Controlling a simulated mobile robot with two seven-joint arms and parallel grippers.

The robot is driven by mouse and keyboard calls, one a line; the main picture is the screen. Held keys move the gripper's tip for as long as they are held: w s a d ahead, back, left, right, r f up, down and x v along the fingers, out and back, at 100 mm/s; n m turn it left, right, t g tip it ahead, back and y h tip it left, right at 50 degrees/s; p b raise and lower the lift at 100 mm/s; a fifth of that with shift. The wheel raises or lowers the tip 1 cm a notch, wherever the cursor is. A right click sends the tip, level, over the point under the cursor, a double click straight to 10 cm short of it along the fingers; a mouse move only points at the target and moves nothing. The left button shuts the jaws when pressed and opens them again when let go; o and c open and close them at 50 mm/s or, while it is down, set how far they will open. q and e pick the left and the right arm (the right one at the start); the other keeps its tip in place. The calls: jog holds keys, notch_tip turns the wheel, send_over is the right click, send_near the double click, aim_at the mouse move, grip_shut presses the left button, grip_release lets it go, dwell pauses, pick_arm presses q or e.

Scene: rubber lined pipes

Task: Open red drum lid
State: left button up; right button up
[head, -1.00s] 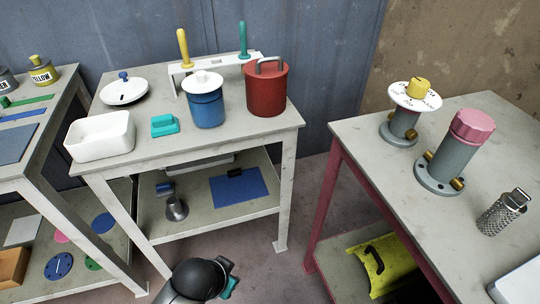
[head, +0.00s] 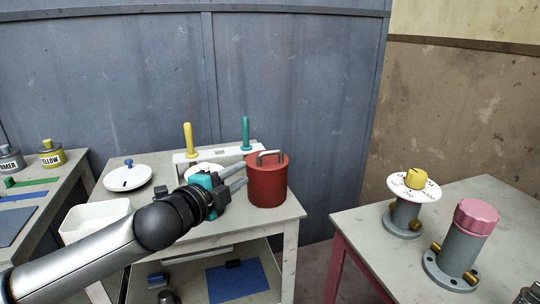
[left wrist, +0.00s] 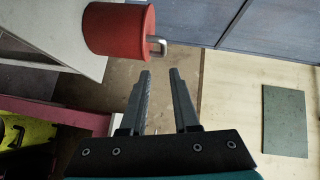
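The red drum (head: 267,187) stands upright on the right part of the middle table. Its red lid is on, with a grey bent handle (head: 271,154) on top. My left gripper (head: 242,174) is just left of the drum at about lid height, its fingers pointing right. In the left wrist view the drum (left wrist: 116,30) shows sideways, with its handle (left wrist: 158,45) beyond the fingertips and a little to the left. The left fingers (left wrist: 160,73) are apart with nothing between them. My right gripper is not in view.
A white-lidded container (head: 204,170) behind my left arm is mostly hidden. A white rack (head: 218,154) with yellow and teal handles stands behind. A white lid (head: 128,178) and a white bin (head: 92,221) are at left. The right table (head: 500,200) holds grey pipes.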

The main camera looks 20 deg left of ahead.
aim_at(268, 154)
pick_arm(q)
jog(key=b+x, duration=0.1)
jog(key=x, duration=0.3)
jog(key=b+x, duration=0.1)
jog(key=x, duration=0.3)
jog(key=b+x, duration=0.1)
jog(key=x, duration=0.4)
jog(key=shift+w+a+r, duration=0.1)
jog(key=shift+w+r, duration=0.1)
jog(key=shift+r, duration=0.15)
jog(key=shift+w+b, duration=0.3)
jog(key=shift+w, duration=0.7)
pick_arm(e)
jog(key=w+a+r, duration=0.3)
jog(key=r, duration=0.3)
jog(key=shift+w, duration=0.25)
pick_arm(q)
grip_shut()
jog(key=shift+f, duration=0.1)
